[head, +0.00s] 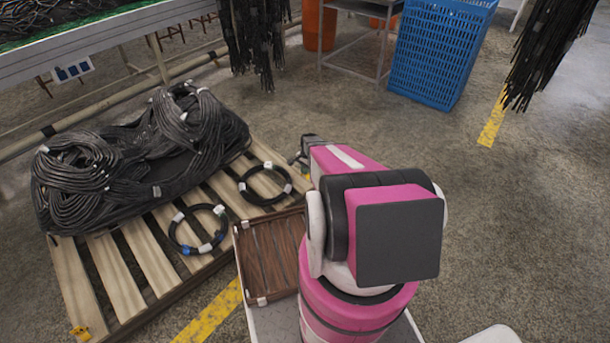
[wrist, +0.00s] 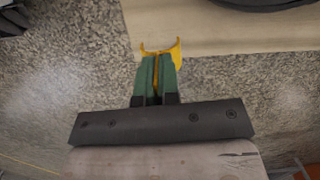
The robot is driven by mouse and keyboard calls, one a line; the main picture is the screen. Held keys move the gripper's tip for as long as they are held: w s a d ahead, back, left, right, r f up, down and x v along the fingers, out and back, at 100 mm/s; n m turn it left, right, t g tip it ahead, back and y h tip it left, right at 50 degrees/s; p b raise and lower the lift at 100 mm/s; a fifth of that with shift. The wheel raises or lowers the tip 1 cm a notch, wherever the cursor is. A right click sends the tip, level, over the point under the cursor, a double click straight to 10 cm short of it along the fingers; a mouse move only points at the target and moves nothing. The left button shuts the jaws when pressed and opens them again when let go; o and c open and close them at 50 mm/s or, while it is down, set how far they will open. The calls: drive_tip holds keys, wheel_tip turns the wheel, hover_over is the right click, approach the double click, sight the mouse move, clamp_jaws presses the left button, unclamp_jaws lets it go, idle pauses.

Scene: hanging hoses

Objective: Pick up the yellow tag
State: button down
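My gripper (wrist: 157,68) shows in the wrist view with its two green fingers close together. A yellow tag (wrist: 174,48) with curved ends sticks out past the fingertips, and a thin yellow strip of it shows between the fingers. The gripper is shut on it. In the head view my gripper (head: 296,160) is a small dark shape beyond my pink arm, near the pallet's right corner; the held tag is hidden there. Another small yellow piece (head: 80,332) lies at the near left end of the pallet.
A wooden pallet (head: 150,262) carries a heap of black hoses (head: 140,155) and two hose rings (head: 198,229) (head: 265,184). A brown wooden tray (head: 268,255) is beside my arm. A blue crate (head: 440,50) stands behind. Hoses hang at the top. Floor at right is clear.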

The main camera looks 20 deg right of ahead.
drive_tip(key=s+a+r, duration=0.3)
drive_tip(key=a+r, duration=0.4)
drive_tip(key=a, duration=0.4)
drive_tip(key=shift+a, duration=0.15)
idle(0.7)
